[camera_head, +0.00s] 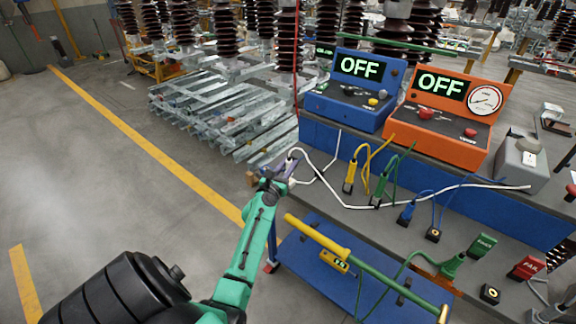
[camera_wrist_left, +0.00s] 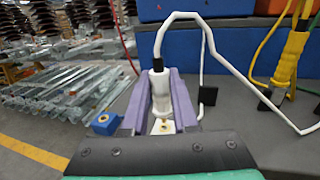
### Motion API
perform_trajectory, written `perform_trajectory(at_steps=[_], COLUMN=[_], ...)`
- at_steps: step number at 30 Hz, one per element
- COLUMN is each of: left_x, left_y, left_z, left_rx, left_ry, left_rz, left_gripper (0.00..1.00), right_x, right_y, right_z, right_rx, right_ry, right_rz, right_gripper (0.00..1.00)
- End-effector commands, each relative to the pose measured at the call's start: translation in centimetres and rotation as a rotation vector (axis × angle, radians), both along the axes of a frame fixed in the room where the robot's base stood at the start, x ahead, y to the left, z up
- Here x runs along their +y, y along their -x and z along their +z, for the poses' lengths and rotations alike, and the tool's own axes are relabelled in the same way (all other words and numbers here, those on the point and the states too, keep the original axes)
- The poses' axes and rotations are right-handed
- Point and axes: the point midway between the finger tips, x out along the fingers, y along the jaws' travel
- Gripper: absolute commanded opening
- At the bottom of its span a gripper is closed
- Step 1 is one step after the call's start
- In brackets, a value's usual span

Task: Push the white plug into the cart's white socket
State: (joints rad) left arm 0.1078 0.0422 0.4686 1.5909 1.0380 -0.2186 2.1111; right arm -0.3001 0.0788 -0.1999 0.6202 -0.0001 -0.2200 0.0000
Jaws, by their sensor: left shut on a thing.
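My left gripper (camera_head: 279,178) is at the near left end of the cart's grey top. In the left wrist view its purple fingers (camera_wrist_left: 160,100) are shut on the white plug (camera_wrist_left: 160,92), one on each side. A gold tip shows at the plug's near end, and a white cable leaves its far end. My right gripper is not in view.
Yellow (camera_head: 348,184), green (camera_head: 379,188) and blue (camera_head: 407,213) plugs stand on the cart top. Blue (camera_head: 345,106) and orange (camera_head: 437,135) boxes reading OFF stand behind. The floor at left is clear.

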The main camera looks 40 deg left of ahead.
Motion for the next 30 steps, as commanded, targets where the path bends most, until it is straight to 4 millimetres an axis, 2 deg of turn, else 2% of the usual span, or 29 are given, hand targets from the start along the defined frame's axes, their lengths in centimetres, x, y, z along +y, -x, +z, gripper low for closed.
perform_trajectory(at_steps=[11,30], left_x=[0.0,0.0], left_y=[0.0,0.0], left_z=[-0.1,-1.7], left_rx=[-0.001,0.0], left_ry=[0.0,0.0], left_rz=[0.0,0.0], left_gripper=[0.0,0.0], right_x=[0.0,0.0], right_y=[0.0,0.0], right_z=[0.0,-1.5], right_rx=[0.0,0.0], right_ry=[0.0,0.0], right_rz=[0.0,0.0], right_gripper=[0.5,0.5])
